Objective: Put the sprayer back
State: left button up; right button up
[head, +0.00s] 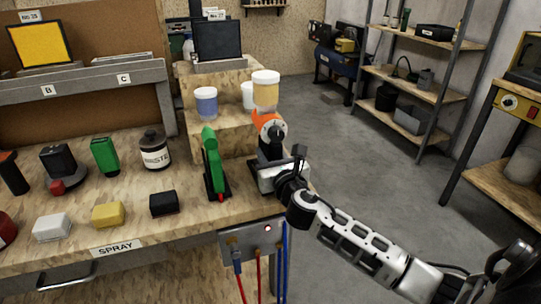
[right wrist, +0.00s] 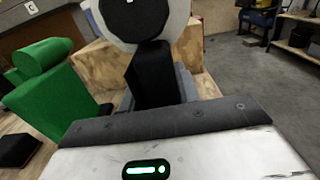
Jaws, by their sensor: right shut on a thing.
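The sprayer (head: 270,130) has an orange top, a pale round face and a black handle. It stands roughly upright at the right end of the bench, near the stepped wooden block. My right gripper (head: 270,172) is shut on its handle, low down. In the right wrist view the sprayer's black handle (right wrist: 155,80) rises in front of the gripper, with the round face above it. The gripper hides the handle's lower end, so I cannot tell whether it touches the bench. A green sprayer (head: 212,162) stands just left of it on a dark base. My left gripper is not in view.
The stepped wooden block (head: 222,134) holds several tubs behind the sprayer. A bottle (head: 154,150) and small coloured blocks stand to the left, above a SPRAY label (head: 115,248). A panel with hoses (head: 252,243) hangs at the bench front. Open floor lies right.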

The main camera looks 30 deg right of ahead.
jog(key=shift+r, duration=0.1)
jog(key=o, duration=0.3)
jog(key=shift+f, duration=0.25)
jog(key=o, duration=0.4)
jog(key=shift+c, duration=0.2)
jog(key=shift+r, duration=0.1)
